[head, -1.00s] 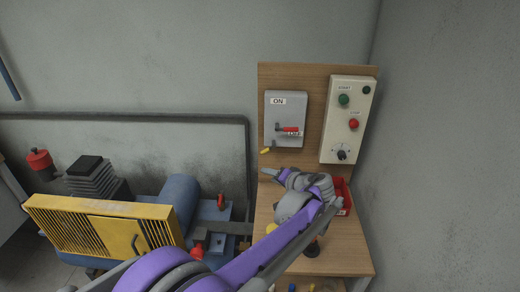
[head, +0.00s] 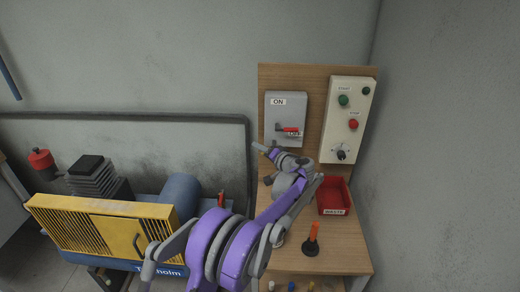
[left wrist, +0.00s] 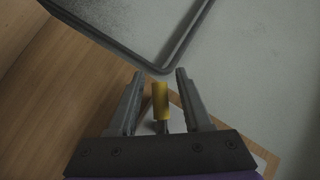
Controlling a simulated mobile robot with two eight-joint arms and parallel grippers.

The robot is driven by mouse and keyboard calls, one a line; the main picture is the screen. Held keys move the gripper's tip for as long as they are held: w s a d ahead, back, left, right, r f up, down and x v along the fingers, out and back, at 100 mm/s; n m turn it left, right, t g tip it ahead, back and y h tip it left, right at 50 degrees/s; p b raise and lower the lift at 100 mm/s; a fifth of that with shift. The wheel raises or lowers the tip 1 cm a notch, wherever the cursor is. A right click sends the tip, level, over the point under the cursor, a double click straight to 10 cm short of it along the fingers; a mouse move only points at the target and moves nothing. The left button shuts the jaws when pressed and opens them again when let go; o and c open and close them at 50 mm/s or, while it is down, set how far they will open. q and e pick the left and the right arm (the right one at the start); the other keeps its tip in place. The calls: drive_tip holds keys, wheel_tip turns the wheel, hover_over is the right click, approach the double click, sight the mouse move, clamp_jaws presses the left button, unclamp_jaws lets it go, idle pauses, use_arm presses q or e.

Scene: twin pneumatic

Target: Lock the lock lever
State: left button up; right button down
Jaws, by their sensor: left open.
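A grey switch box (head: 286,108) marked ON and OFF is on the wooden back board, with a red handle (head: 289,129) at OFF. A small yellow lever (left wrist: 160,100) shows in the left wrist view between the two fingers of my left gripper (left wrist: 160,72). The fingers are open, with a gap on each side of the yellow lever. In the head view my left gripper (head: 260,149) is at the lower left corner of the box and hides the yellow lever. My right gripper is not in view.
A beige control panel (head: 346,120) with buttons and a knob is right of the box. A red bin (head: 333,196) and an orange-handled item (head: 312,238) stand on the wooden bench. A compressor with a yellow guard (head: 100,222) is at the left.

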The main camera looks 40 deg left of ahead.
use_arm(q)
drive_tip(key=shift+w+a+f, duration=0.1)
drive_tip(key=shift+w+a, duration=0.05)
drive_tip(key=shift+a, duration=0.35)
clamp_jaws()
drive_tip(key=shift+r+m+y, duration=0.3)
drive_tip(key=shift+m+y, duration=0.1)
unclamp_jaws()
drive_tip(key=b+v, duration=0.1)
drive_tip(key=v, duration=0.9)
drive_tip(key=shift+d, duration=0.3)
drive_tip(key=shift+s, duration=0.25)
